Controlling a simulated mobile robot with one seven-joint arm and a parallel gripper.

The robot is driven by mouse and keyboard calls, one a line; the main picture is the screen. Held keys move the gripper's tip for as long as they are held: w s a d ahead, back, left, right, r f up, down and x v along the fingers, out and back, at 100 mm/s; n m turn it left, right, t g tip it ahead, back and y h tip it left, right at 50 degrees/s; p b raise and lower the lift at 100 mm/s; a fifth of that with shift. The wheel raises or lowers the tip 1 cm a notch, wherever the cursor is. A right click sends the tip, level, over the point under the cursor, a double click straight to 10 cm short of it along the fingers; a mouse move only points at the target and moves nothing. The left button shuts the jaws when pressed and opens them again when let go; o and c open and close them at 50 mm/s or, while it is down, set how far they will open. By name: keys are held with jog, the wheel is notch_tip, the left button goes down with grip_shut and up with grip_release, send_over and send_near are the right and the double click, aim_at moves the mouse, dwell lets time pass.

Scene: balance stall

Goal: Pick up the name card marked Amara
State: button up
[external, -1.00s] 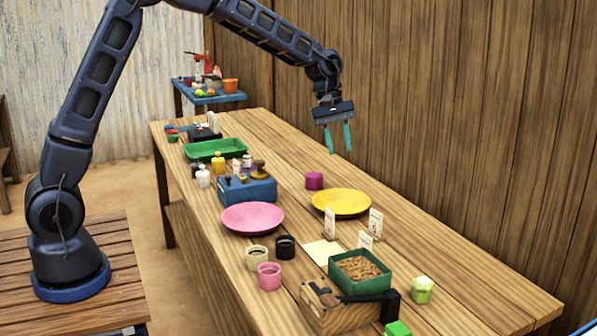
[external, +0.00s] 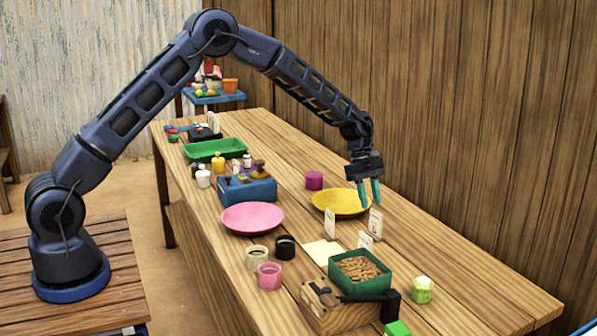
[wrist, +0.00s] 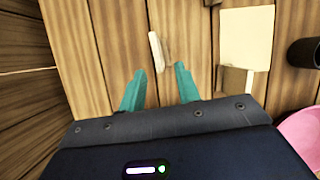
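Several small white name cards stand on the wooden table. One card (external: 375,221) is to the right of the yellow plate, one (external: 364,241) is nearer the green box, and one (external: 329,223) is in front of the plate. Their lettering is too small to read, so I cannot tell which is marked Amara. My gripper (external: 369,192) is open and empty, pointing down just above the right-hand card. In the wrist view, my gripper (wrist: 159,82) has its teal fingers apart, with a white card (wrist: 155,51) seen almost edge-on just beyond the fingertips.
The yellow plate (external: 341,209) is close to the left of my gripper. A pale sheet (external: 322,252), a green box of brown pieces (external: 337,276) and a black cup (external: 285,247) stand nearer the camera. The table along the wall is clear.

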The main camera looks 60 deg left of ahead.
aim_at(380, 237)
jog(key=x, duration=0.2)
jog(key=shift+d+f, duration=0.1)
jog(key=shift+f, duration=0.2)
jog(key=shift+d+x, duration=0.2)
jog(key=shift+x, duration=1.25)
jog(key=shift+d+x, duration=0.25)
jog(key=shift+x, duration=1.2)
jog(key=shift+w+r, duration=0.15)
jog(key=shift+r, duration=0.05)
grip_shut()
